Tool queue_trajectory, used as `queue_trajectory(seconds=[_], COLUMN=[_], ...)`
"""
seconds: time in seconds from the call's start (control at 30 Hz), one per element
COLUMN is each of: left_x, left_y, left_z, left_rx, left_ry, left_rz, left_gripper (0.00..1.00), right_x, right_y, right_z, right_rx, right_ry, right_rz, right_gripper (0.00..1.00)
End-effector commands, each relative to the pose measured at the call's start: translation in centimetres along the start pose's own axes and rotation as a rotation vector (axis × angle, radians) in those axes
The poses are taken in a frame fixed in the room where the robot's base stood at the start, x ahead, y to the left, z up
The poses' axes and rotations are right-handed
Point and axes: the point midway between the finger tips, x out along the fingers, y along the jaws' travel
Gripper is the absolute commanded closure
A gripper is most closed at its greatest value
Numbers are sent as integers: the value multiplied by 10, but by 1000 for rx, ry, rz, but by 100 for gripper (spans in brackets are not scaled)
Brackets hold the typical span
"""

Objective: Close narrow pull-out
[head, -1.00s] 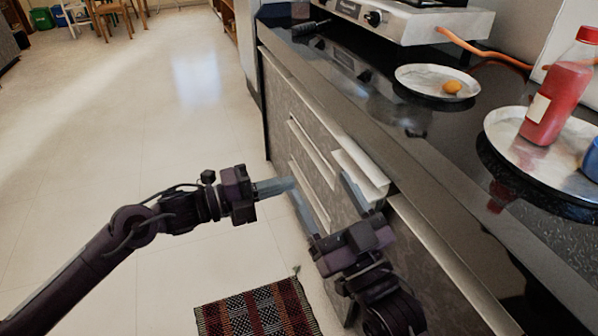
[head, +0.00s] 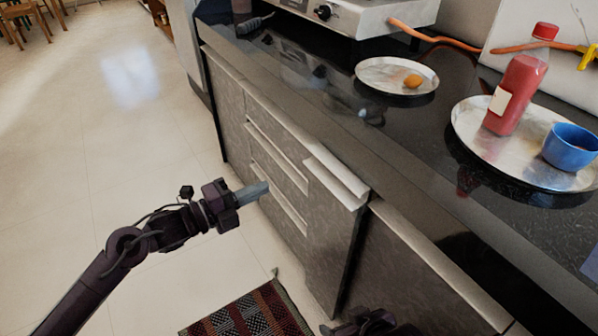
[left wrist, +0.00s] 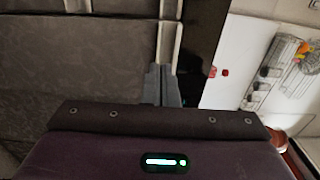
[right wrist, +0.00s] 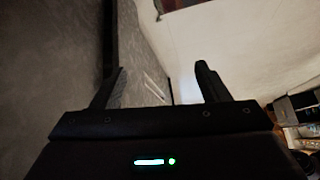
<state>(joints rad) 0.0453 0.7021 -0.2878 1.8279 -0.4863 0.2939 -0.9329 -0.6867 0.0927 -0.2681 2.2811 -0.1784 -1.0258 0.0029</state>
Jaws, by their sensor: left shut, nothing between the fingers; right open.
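The narrow pull-out (head: 330,235) is a grey-fronted cabinet unit under the counter, with a pale handle strip (head: 337,184) along its top. It stands out from the cabinet row, and its dark side shows. My left gripper (head: 254,192) is shut and empty, in front of the drawers to the left of the pull-out; its closed fingers (left wrist: 163,85) also show in the left wrist view against grey fronts. My right gripper shows only partly at the bottom edge of the head view, below the pull-out. In the right wrist view its fingers (right wrist: 160,88) are apart and empty.
The black counter (head: 400,160) carries a stove (head: 350,15), a plate with an orange item (head: 385,72), and a tray (head: 475,150) with a red bottle (head: 515,95) and blue bowl (head: 570,147).

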Motion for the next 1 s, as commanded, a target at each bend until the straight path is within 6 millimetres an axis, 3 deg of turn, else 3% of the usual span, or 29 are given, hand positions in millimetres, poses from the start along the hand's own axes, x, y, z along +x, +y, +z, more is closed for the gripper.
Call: queue_trajectory(seconds=[0.3, 0.5, 0.7, 0.93, 1.0], left_x=[66, 89, 100, 101, 101], left_y=[0, 0, 0, 0, 0], left_z=[-1, -1, -1, -1, -1], left_rx=[0, -1, 0, 0, 0], left_ry=[2, 0, 0, 0, 0], left_rz=[-4, -2, 0, 1, 1], left_gripper=[100, 100, 100, 100, 100], right_x=[-8, -19, -26, -27, -36], right_y=[6, 9, 10, 10, 7], right_z=[-65, -97, -111, -114, -112], right_rx=[-12, -18, -21, -21, -28], right_ry=[287, 432, 500, 510, 525], right_rz=[15, 22, 25, 25, 31], right_gripper=[31, 31, 31, 31, 31])
